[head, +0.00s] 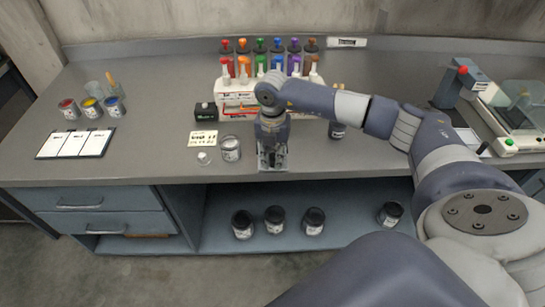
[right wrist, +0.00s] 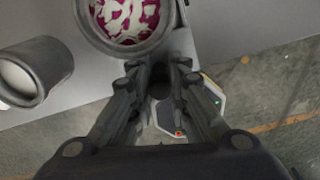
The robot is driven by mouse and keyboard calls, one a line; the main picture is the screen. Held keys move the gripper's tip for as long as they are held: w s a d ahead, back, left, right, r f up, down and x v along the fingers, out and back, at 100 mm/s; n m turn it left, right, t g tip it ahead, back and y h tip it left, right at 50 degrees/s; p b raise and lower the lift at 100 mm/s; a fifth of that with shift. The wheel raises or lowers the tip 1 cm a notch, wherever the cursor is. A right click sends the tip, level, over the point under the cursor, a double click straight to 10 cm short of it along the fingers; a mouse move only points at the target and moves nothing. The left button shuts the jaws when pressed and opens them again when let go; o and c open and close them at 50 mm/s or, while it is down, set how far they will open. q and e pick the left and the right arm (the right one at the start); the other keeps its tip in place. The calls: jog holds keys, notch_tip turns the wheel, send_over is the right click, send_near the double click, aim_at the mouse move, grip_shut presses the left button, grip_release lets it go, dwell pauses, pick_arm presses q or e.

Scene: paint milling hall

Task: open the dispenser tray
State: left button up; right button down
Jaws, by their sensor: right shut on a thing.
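The dispenser (head: 238,99) is a white unit with red trim and rows of coloured bottles, standing at the back middle of the counter. My right gripper (head: 272,160) points down near the counter's front edge, in front of the dispenser. In the right wrist view, its fingertips (right wrist: 160,78) are shut on a small dark part that looks like the tray's handle. An open can with magenta and white paint (right wrist: 128,14) is just beyond the fingertips, seemingly on the tray (right wrist: 184,48). My wrist hides most of the tray in the head view. My left gripper is out of view.
A grey can (head: 231,148) stands close left of my right gripper, beside a small label card (head: 203,139). Paint cups (head: 91,108) and a sample card (head: 75,144) lie far left. A scale (head: 510,120) stands at right. Dark cans sit on the lower shelf.

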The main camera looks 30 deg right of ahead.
jog(key=shift+w+d, duration=0.2)
jog(key=shift+w, duration=0.2)
jog(key=c, duration=1.5)
grip_release()
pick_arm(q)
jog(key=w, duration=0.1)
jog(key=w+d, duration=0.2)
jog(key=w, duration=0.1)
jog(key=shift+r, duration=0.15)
pick_arm(e)
notch_tip(320, 180, up, 12)
jog(key=shift+r, duration=0.1)
